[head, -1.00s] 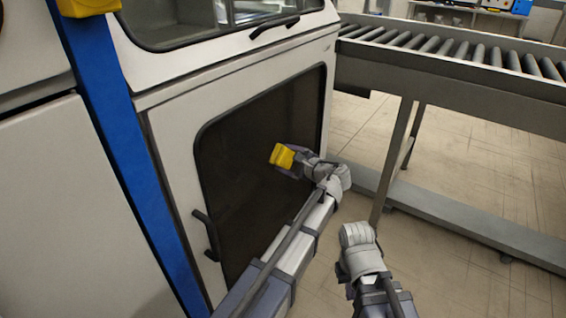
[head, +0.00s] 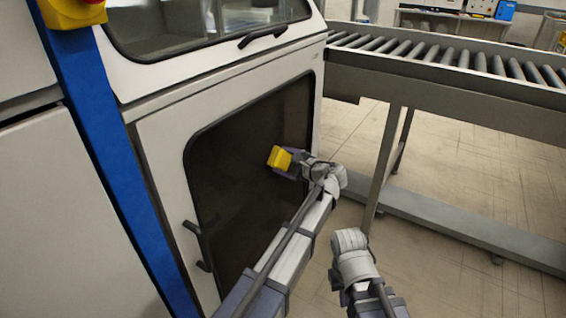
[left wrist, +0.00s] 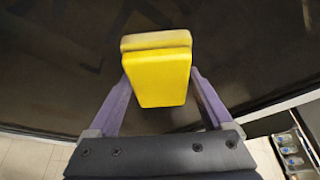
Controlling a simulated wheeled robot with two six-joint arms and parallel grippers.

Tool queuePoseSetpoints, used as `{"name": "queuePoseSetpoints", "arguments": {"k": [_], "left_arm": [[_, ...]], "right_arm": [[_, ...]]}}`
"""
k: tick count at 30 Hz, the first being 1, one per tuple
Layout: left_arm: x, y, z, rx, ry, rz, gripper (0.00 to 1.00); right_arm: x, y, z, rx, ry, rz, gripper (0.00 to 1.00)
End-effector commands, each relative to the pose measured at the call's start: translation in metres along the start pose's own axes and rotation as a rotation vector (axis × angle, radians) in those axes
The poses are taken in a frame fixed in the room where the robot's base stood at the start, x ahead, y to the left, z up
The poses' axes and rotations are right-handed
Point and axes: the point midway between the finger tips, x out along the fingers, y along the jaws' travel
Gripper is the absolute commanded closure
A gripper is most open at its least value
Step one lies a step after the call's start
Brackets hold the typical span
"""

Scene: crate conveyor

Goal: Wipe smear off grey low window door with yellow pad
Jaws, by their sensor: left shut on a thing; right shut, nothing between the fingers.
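The grey low window door (head: 165,160) is closed in front of me, with a dark window pane (head: 235,140) and a black handle on its left side. My left gripper (head: 287,161) is shut on the yellow pad (head: 279,158), in front of the right half of the pane. In the left wrist view the yellow pad (left wrist: 158,75) sits between the two purple fingers, with the dark pane behind it. I cannot tell whether the pad touches the pane. I cannot make out the smear clearly. My right arm is low at the bottom right; its gripper points away and its fingers are hidden.
A roller conveyor (head: 450,60) on grey legs stands to the right, with a low floor beam under it. A blue post (head: 110,160) stands left of the door. Several small items (left wrist: 290,150) show at the left wrist view's right edge. Floor between door and conveyor is clear.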

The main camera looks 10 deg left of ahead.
Motion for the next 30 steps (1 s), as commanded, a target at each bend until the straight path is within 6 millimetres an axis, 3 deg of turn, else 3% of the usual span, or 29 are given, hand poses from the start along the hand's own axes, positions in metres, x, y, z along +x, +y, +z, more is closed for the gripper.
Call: {"name": "queuePoseSetpoints", "arguments": {"k": [18, 30], "left_arm": [[-0.009, 0.026, 0.025, 0.0, -0.005, 0.002, 0.6], [-0.012, 0.033, 0.03, 0.0, -0.004, 0.002, 0.6]], "right_arm": [[0.0, 0.0, 0.0, 0.0, 0.0, 0.0, 1.0], [0.0, 0.0, 0.0, 0.0, 0.0, 0.0, 1.0]]}}
